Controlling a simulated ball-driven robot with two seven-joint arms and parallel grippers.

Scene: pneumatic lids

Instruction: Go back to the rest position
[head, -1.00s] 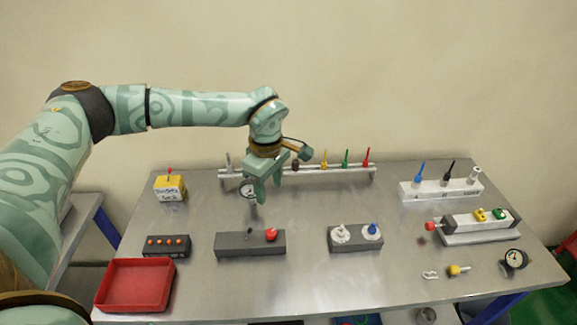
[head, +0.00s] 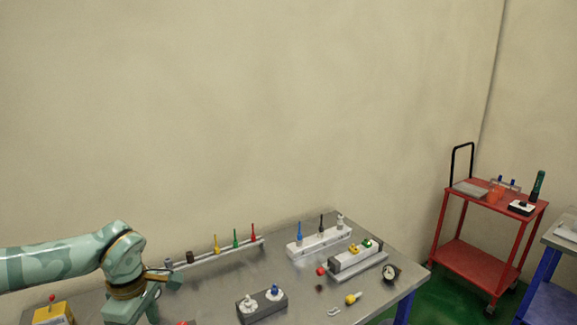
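My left arm comes in from the left at the lower left of the head view. My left gripper (head: 136,308) hangs over the back left part of the metal table (head: 205,290), in front of the left end of the rail with the coloured tools. The bottom edge of the picture cuts its fingers, so I cannot tell whether it is open or shut. I see nothing held in it. My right gripper is not in view.
The rail (head: 215,255) has several coloured tools. A grey block (head: 262,310) with two fittings, a white block (head: 320,242) and a cylinder unit (head: 358,260) stand right of it. A gauge (head: 389,272) lies near the right edge. A red cart (head: 485,255) stands farther right.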

